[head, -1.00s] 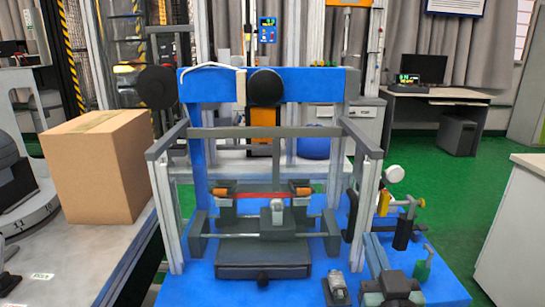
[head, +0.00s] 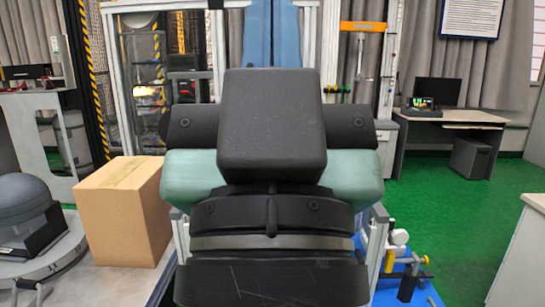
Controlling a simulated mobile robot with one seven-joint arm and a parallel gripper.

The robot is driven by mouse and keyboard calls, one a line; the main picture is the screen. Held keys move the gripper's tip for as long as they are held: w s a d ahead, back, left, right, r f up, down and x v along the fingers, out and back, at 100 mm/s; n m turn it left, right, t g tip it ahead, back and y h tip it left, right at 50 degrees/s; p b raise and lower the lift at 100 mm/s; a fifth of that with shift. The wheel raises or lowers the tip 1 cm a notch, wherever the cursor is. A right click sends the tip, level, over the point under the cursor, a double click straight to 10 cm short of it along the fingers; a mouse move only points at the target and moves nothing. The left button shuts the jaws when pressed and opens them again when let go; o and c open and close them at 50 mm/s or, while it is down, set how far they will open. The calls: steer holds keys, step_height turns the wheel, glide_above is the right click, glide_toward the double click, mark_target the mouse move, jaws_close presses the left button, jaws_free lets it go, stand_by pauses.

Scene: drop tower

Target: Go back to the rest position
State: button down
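My arm fills the middle of the head view, its dark and green links standing close to the camera. My gripper is not in view, so its fingers and anything in them cannot be seen. The arm hides most of the drop tower.
A cardboard box (head: 122,225) stands left of my arm on a grey surface, next to a round dark device (head: 25,205). Small fittings with a yellow handle (head: 416,259) stand at right. A desk with a monitor (head: 437,91) is behind; green floor (head: 455,215) is clear.

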step_height(320, 180, up, 19)
steer(key=p, duration=1.7)
steer(key=shift+r, duration=0.2)
